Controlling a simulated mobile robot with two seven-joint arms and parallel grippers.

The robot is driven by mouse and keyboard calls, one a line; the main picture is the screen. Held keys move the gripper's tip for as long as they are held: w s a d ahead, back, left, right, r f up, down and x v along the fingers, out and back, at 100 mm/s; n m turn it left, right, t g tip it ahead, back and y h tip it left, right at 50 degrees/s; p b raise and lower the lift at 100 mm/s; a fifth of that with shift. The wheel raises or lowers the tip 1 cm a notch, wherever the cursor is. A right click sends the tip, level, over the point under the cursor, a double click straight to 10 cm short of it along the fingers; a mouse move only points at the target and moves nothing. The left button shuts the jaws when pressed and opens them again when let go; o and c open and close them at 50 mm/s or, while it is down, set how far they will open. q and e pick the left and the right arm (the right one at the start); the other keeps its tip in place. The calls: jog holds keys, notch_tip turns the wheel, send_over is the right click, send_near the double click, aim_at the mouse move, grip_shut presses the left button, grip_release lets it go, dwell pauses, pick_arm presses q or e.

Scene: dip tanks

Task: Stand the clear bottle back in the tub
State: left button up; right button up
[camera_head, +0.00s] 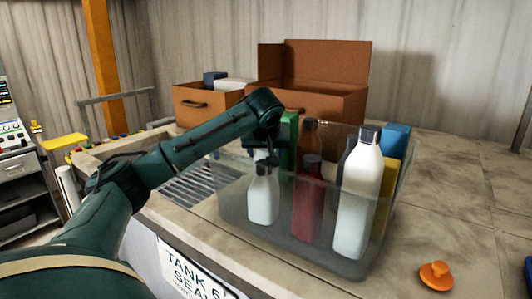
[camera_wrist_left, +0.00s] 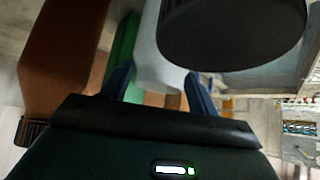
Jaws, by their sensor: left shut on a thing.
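The clear bottle (camera_head: 263,200), whitish with a dark cap, is upright at the left end of the see-through tub (camera_head: 300,252), within its outline. I cannot tell whether its base touches the tub floor. My left gripper (camera_head: 264,152) is at its top, mostly hidden by my arm. In the left wrist view, the blue fingers (camera_wrist_left: 158,82) are shut on the pale bottle (camera_wrist_left: 160,55), with the dark cap (camera_wrist_left: 232,30) close to the camera. My right gripper is not in view.
The tub also holds a tall white bottle (camera_head: 358,205), a red bottle (camera_head: 308,205), a brown bottle and yellow, green and blue items. Cardboard boxes (camera_head: 325,75) stand behind. An orange knobbed object (camera_head: 436,275) lies at right; the counter (camera_head: 450,190) there is mostly clear.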

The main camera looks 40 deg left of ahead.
pick_arm(q)
jog(key=shift+f, duration=0.35)
jog(key=o, duration=1.4)
jog(key=shift+f, duration=0.1)
jog(key=shift+o, duration=0.2)
jog(key=b+v, duration=0.2)
jog(key=v, duration=1)
jog(key=shift+d, duration=0.1)
